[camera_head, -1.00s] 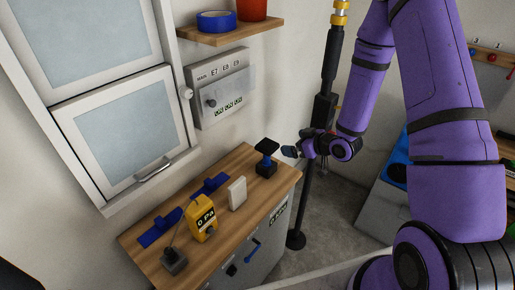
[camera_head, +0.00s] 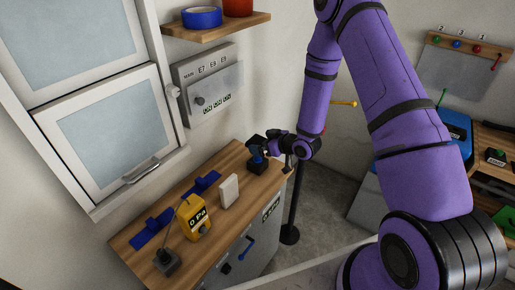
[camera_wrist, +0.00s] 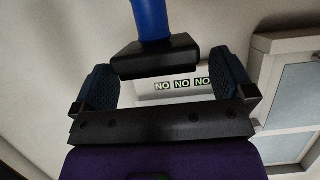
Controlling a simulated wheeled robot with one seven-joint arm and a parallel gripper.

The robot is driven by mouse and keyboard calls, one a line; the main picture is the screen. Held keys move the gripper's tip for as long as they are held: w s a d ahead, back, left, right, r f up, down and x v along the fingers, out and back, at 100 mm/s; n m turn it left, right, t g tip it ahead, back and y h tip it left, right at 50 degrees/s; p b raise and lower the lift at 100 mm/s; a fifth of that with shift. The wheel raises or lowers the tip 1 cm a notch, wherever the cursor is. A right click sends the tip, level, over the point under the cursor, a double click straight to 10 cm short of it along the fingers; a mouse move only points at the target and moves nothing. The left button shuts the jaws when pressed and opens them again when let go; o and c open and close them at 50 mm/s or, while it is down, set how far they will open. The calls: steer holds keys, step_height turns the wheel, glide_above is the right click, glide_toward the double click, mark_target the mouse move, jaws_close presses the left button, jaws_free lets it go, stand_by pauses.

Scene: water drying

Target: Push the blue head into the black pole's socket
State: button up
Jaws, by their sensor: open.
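A blue piece with a black block on top (camera_head: 257,143) stands at the right end of the wooden counter. In the wrist view its black block (camera_wrist: 155,58) and blue stem (camera_wrist: 151,18) lie between my fingers. My gripper (camera_head: 267,151) is open around the block, with a gap beside each finger (camera_wrist: 166,66). Two flat blue pieces (camera_head: 205,184) lie further left on the counter. I cannot tell for certain which piece is the blue head. The black pole (camera_head: 296,204) stands on the floor beyond the counter; my arm hides its upper part and no socket shows.
The wooden counter (camera_head: 232,222) also bears a yellow gauge (camera_head: 196,216), a white block (camera_head: 229,190) and a grey box with a lever (camera_head: 166,262). A wall panel (camera_head: 209,87) and a shelf (camera_head: 218,27) are behind. A blue box (camera_head: 454,130) stands at right.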

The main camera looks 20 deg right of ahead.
mark_target(256, 139)
steer(key=shift+x, duration=1.35)
steer(key=shift+d, duration=0.1)
steer(key=shift+c, duration=0.5)
steer(key=c, duration=0.9)
steer(key=shift+o, duration=0.2)
steer(key=shift+r, duration=0.2)
